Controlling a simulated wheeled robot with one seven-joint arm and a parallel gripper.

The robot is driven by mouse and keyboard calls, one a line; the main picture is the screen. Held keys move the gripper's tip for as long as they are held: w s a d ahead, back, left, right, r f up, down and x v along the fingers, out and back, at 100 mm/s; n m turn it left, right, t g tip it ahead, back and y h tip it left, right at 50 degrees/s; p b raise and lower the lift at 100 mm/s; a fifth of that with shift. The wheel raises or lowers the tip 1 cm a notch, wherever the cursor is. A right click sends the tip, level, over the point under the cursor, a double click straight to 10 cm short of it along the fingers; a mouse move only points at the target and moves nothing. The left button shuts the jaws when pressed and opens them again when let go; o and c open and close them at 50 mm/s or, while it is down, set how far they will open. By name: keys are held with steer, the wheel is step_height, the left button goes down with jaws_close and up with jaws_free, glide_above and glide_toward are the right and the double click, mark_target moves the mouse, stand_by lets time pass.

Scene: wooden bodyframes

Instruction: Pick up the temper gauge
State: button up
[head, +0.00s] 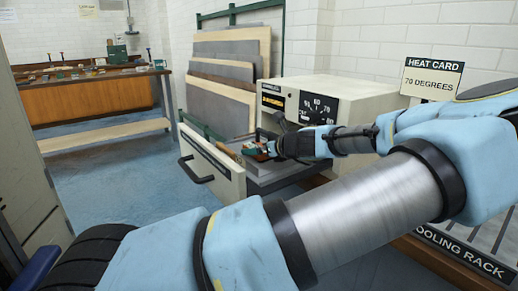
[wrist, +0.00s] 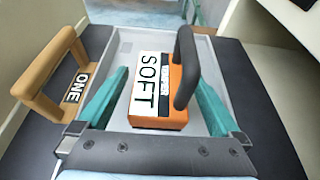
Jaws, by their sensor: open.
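An orange block with a white label reading SOFT (wrist: 146,88) and a dark upright handle (wrist: 186,68) lies in a grey tray-like space in the wrist view. It looks like the temper gauge, though its small print is unreadable. My gripper (wrist: 155,76) is open, with one teal finger on each side of the block.
A tan-handled piece labelled ONE (wrist: 76,88) lies just left of the left finger. The cream cabinet (head: 350,100) with a dial stands behind my gripper. A heat card sign (head: 432,80) reads 70 degrees. A cooling rack (head: 465,252) is at lower right. A wooden bench (head: 95,100) stands far left.

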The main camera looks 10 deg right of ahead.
steer(key=shift+w+a+f, duration=0.1)
steer(key=shift+w+f, duration=0.05)
steer(key=shift+w, duration=0.15)
steer(key=shift+c, duration=0.2)
jaws_close()
stand_by(0.4)
